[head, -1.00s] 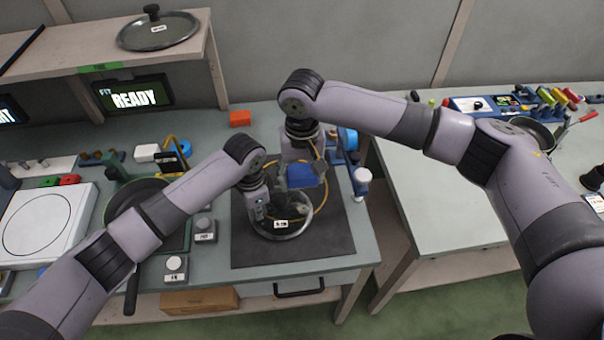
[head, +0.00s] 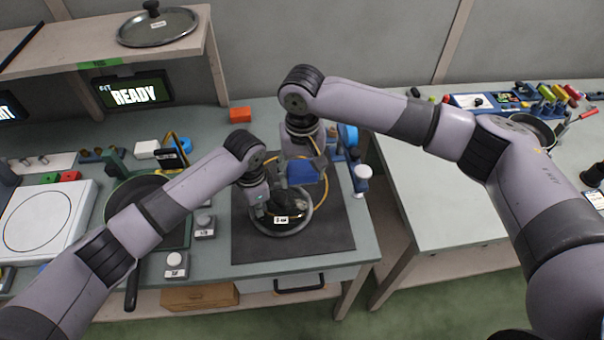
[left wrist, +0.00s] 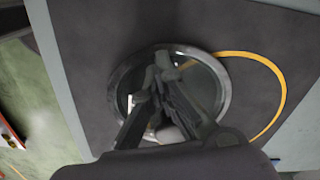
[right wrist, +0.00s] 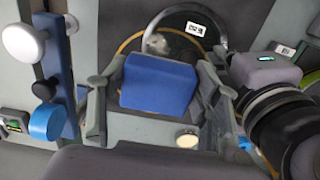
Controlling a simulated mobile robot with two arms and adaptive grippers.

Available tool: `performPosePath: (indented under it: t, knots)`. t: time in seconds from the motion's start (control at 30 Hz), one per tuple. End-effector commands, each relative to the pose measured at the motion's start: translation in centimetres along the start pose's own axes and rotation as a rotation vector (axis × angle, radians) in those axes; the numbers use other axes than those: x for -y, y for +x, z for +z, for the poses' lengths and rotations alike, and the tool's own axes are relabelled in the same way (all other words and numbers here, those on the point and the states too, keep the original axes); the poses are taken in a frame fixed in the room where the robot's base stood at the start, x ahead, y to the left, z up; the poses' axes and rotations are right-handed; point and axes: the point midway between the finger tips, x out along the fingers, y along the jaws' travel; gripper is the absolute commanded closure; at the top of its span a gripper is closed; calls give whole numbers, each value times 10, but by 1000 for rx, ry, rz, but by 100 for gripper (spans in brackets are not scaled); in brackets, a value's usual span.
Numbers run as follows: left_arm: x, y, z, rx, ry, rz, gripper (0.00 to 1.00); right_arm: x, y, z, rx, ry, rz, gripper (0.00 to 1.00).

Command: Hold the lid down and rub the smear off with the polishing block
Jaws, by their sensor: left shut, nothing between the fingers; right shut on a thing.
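The round glass lid with a steel rim (head: 262,231) lies on the dark mat and carries a small white label. My left gripper (head: 275,207) is shut and empty, its fingers pointing down over the lid. In the left wrist view its fingertips (left wrist: 164,68) overlap the lid's middle inside the rim (left wrist: 224,100); they hide the knob, and I cannot tell if they touch. My right gripper (right wrist: 158,75) is shut on the blue polishing block (right wrist: 160,85), just behind the lid in the head view. A pale patch (right wrist: 157,43) shows on the lid; it may be the smear.
A yellow cable loops beside the lid on the mat (head: 330,238). A blue stand with a white knob (head: 362,172) is close right of my right gripper. A pan (head: 125,200) and button boxes (head: 204,228) stand left. The mat's front right is clear.

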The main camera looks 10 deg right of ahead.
Motion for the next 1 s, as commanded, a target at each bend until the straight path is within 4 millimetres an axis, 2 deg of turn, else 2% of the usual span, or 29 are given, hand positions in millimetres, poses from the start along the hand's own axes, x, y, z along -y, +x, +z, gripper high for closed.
performPosePath:
  t: [0.03,0.2,0.43,0.6,0.77,1.0]
  knots:
    - [-5,8,3,12,2,13,100,0,1,0,0,0,0,64]
    - [-5,8,4,13,2,13,100,-1,3,1,2,0,-9,64]
    - [-5,8,4,14,2,13,100,-20,35,15,6,2,-173,64]
    - [-5,8,4,13,1,13,100,-28,47,21,-15,1,-263,64]
    - [-5,8,3,12,2,14,100,-26,56,22,-19,-1,-279,64]
    - [-5,8,4,13,2,13,100,-20,81,21,-19,0,-276,64]
